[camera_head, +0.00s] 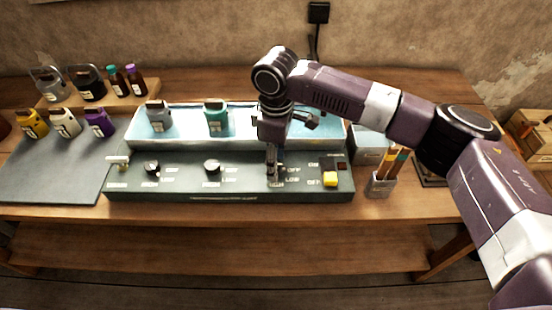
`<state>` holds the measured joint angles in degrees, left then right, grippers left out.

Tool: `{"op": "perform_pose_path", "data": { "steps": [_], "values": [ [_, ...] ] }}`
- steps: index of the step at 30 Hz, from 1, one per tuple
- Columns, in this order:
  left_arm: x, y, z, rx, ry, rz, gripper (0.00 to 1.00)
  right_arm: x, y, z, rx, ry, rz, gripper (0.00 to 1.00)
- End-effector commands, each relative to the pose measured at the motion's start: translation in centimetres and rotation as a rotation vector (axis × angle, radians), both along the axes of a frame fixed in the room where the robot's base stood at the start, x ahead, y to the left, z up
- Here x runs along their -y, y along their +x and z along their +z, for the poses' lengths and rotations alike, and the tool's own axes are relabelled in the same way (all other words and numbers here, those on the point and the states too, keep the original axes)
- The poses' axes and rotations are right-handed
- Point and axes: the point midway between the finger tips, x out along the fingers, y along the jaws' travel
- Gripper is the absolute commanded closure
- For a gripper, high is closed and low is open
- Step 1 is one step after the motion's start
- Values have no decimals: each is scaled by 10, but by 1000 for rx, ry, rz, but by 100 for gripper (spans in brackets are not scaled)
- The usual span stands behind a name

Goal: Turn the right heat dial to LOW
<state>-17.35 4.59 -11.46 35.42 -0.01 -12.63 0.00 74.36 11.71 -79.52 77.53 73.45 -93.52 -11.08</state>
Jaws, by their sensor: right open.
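My right gripper (274,172) points down over the right part of the dark control panel (240,193). It is open, with its fingers around or just above the place of the right heat dial. The dial is hidden by the fingers, so I cannot tell its setting or whether they touch it. Labels reading OFF, LOW and HIGH show beside the fingers. My left gripper is not in view.
A yellow switch (330,179) sits right of the gripper. Behind the panel, a pale blue trough (183,116) holds a grey pot (159,117) and a teal pot (215,117). A cup of brushes (381,184) stands at the right. Several coloured containers stand at the left.

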Motion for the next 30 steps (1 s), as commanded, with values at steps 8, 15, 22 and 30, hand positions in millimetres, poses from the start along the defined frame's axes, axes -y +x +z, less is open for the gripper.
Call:
{"op": "perform_pose_path", "data": {
  "steps": [8,15,22,30],
  "values": [
    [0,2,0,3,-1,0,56,0,0,-1,0,0,0,61],
    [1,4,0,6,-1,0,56,0,0,-1,0,0,0,88],
    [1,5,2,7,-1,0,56,0,0,0,0,0,-5,98],
    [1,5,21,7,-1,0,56,0,-1,4,-3,0,-89,98]
  ]
}}
